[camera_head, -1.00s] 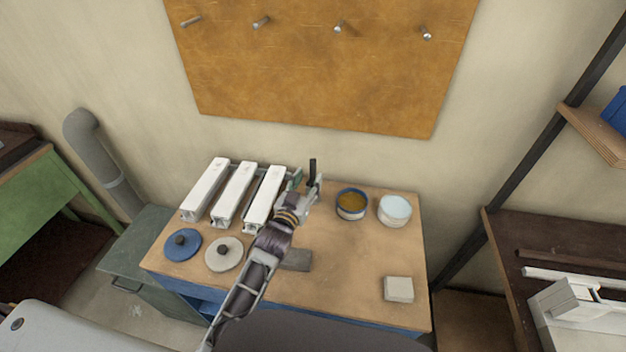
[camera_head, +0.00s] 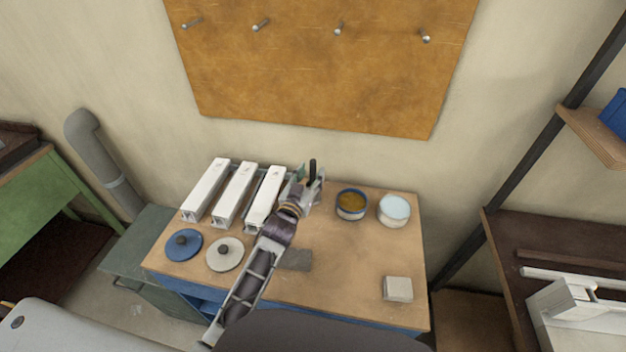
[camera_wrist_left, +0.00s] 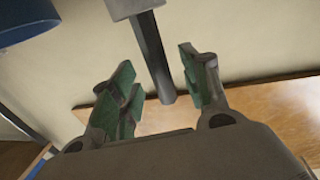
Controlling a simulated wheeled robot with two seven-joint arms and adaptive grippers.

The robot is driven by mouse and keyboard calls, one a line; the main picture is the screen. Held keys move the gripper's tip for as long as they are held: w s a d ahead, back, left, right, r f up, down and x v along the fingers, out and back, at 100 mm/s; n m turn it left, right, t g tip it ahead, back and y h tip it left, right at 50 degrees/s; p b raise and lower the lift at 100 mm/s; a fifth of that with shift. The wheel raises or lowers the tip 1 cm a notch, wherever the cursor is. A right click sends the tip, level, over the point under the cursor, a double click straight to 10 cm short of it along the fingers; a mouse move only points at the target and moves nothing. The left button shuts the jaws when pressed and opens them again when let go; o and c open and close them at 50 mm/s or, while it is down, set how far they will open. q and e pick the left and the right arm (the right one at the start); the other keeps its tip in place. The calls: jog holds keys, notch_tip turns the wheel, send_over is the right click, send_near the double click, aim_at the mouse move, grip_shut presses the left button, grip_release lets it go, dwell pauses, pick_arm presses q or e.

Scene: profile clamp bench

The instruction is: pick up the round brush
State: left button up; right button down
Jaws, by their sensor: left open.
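The round brush (camera_head: 312,168) shows in the head view as a dark upright handle near the back edge of the bench, right of the white profiles. Its lower part is hidden by my gripper. In the left wrist view the dark handle (camera_wrist_left: 153,52) reaches in between the finger pads, with a pale grey block at its top edge. My left gripper (camera_head: 308,182) is at the brush; its green-padded fingers (camera_wrist_left: 158,88) are open on either side of the handle. I see a gap at the right pad. My right gripper is not in view.
Three white profiles (camera_head: 233,195) lie at the left back. A blue lid (camera_head: 190,250) and a pale lid (camera_head: 228,262) lie in front of them. A pot with brown contents (camera_head: 351,213) and a pale pot (camera_head: 394,215) stand to the right. A light block (camera_head: 397,289) lies front right.

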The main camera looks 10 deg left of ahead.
pick_arm(q)
jog(key=shift+w+d, duration=0.15)
jog(key=shift+w, duration=1)
grip_shut()
